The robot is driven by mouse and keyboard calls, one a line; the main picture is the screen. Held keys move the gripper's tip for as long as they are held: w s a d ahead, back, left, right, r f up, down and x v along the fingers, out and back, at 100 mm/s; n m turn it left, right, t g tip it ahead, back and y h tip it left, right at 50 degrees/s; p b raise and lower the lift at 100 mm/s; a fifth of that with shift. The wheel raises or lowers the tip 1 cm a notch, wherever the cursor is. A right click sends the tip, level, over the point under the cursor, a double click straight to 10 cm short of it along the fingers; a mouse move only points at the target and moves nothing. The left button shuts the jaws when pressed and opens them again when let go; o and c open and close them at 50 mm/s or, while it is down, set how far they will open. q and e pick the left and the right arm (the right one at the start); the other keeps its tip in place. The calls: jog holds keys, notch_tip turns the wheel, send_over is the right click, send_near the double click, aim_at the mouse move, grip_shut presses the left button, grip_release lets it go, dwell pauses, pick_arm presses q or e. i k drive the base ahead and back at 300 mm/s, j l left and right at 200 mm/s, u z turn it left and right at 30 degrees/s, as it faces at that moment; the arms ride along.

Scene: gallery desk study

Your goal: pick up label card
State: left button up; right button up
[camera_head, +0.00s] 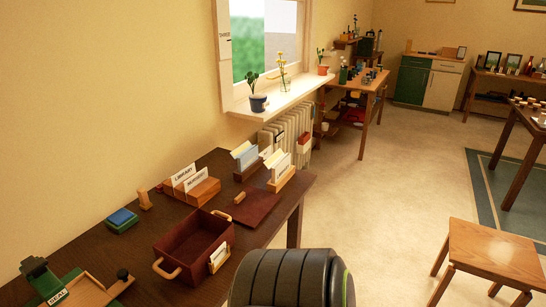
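Several label cards show on the dark wooden desk (150,232); I cannot tell which is meant. A white card reading LIBRARY (183,173) and a second lettered card (196,182) stand upright in a wooden block holder (203,193). Another white card (281,167) stands in a light wooden holder (283,181) farther right. A pale card (219,256) sits in a frame on the front of a dark red box with light handles (178,242). A small label (58,297) lies on the green device at the lower left. Neither gripper is in view.
A blue-topped green pad (122,220) and a small wooden stamp (144,199) are at the desk's left. A dark red flat panel (252,208) lies beside the box. A wooden stool (492,252) stands at lower right. Open floor (400,180) lies between.

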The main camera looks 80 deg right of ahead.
aim_at(220, 254)
jog(key=z, duration=1.85)
jog(key=l+z, duration=0.2)
jog(key=i+l+u, duration=0.1)
jog(key=l+u, duration=0.15)
jog(key=l, duration=0.35)
jog(key=l+u, duration=0.3)
jog(key=l, duration=0.3)
jog(key=i, duration=0.05)
